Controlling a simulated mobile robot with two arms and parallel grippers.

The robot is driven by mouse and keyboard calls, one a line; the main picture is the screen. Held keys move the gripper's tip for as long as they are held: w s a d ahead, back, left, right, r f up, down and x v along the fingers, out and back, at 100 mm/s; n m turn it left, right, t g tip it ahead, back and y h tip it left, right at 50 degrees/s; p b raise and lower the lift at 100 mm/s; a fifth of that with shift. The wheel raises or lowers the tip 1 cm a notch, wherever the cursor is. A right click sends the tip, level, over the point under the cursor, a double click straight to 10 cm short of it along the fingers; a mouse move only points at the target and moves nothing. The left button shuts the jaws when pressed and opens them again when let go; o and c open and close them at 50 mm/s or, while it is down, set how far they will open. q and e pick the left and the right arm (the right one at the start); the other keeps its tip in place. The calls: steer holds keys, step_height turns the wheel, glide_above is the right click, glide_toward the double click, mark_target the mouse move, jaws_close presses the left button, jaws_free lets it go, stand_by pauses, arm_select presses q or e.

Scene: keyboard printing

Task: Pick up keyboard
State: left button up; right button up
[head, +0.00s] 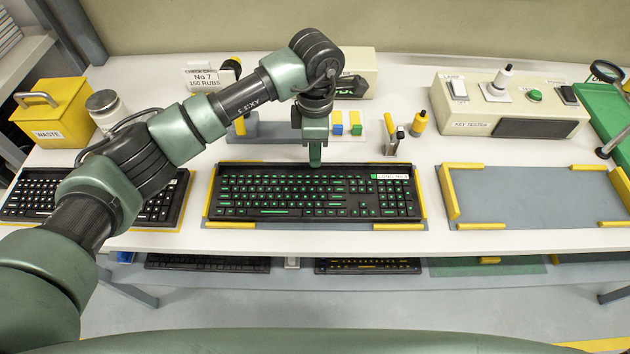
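A black keyboard with green key legends (270,195) lies flat in the middle of the bench, inside a fixture with yellow edge guides (397,227). It has a white label at its upper right. My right gripper is not in view.
Another keyboard (30,195) lies at the left, partly behind my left arm. An empty grey mat with yellow guides (540,197) is at the right. Behind stand a yellow waste bin (57,115), a key tester (505,105) and small bottles. More keyboards lie on the shelf below.

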arm_select(q)
steer(key=shift+s+f, duration=0.1)
steer(key=shift+f, duration=1.3)
jaws_close()
steer(key=shift+r, duration=0.1)
